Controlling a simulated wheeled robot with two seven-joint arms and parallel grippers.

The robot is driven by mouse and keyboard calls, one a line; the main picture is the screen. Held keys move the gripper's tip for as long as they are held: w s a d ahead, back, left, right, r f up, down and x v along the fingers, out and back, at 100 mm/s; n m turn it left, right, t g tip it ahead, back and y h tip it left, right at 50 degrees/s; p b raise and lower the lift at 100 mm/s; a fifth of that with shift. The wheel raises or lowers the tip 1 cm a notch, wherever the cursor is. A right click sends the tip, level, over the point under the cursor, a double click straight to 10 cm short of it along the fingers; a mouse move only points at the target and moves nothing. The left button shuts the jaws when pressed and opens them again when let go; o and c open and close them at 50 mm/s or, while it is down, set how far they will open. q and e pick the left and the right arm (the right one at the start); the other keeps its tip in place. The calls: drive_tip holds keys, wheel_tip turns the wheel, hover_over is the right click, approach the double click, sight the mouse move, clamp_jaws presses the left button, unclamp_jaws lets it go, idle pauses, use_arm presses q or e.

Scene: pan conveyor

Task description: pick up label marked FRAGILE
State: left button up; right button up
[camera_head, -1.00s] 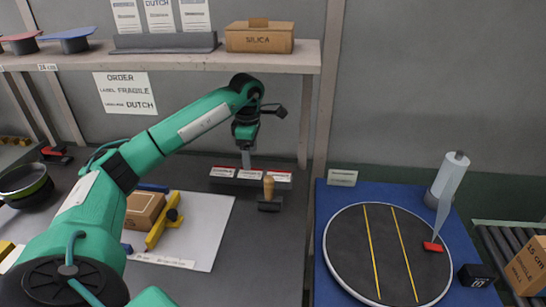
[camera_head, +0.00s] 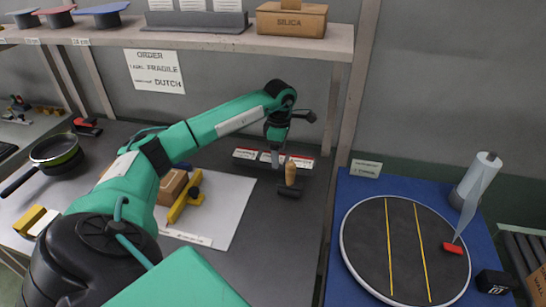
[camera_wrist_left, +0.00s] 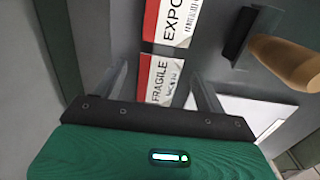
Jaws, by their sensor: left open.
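The label marked FRAGILE (camera_wrist_left: 160,82) is a red and white strip lying in a dark rack (camera_head: 262,166), and its print reads clearly in the left wrist view. My left gripper (camera_wrist_left: 163,85) is open, with one finger on each side of this label. Whether the fingers touch it I cannot tell. In the head view my left gripper (camera_head: 275,154) is over the middle of the rack and partly hides the labels. A label marked EXPO… (camera_wrist_left: 172,22) lies beside the FRAGILE one. My right gripper is not in view.
A wooden-handled stamp (camera_head: 290,175) stands close in front of the rack. An order sign (camera_head: 155,71) on the wall reads FRAGILE and DUTCH. A shelf (camera_head: 200,37) runs above. A round turntable (camera_head: 372,225) is to the right, and a pan (camera_head: 55,152) at left.

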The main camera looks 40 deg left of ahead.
use_arm(q)
drive_tip(key=shift+f, duration=0.25)
idle(0.4)
drive_tip(key=shift+c, duration=0.4)
drive_tip(key=c, duration=1)
